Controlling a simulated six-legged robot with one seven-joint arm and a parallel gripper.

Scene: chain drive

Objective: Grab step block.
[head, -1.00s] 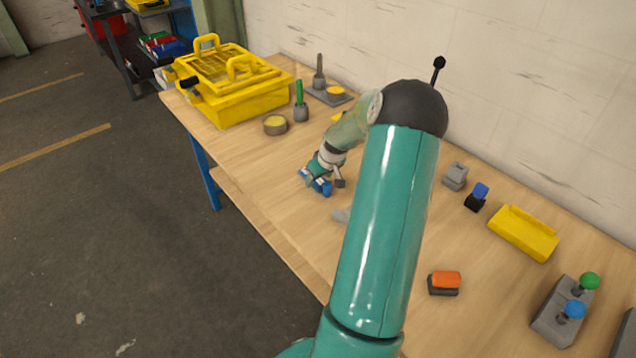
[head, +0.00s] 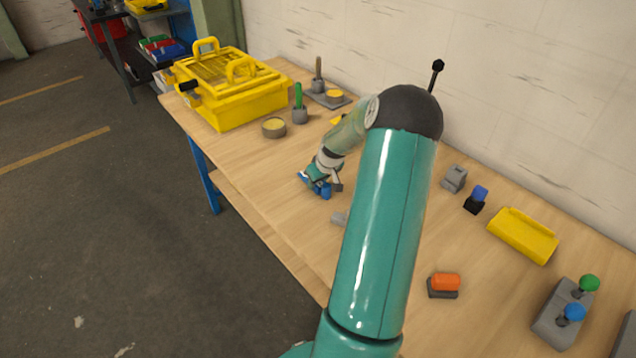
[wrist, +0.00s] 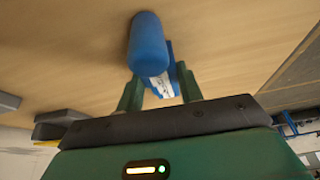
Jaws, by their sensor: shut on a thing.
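A blue block (head: 322,190) with a rounded blue bar (wrist: 148,45) and a pale, marked face is at my gripper, over the wooden table. My gripper (head: 318,182) reaches down to it near the table's front edge. In the wrist view my green fingers (wrist: 160,88) stand on both sides of the block's lower part and are shut on it. The bar hides part of the block. I cannot tell whether the block touches the table, and no step shape shows clearly.
A small grey piece (head: 338,218) lies close by, partly behind my arm. A yellow toolbox (head: 235,95), a round tin (head: 274,127) and a green-handled tool (head: 299,105) stand farther back.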

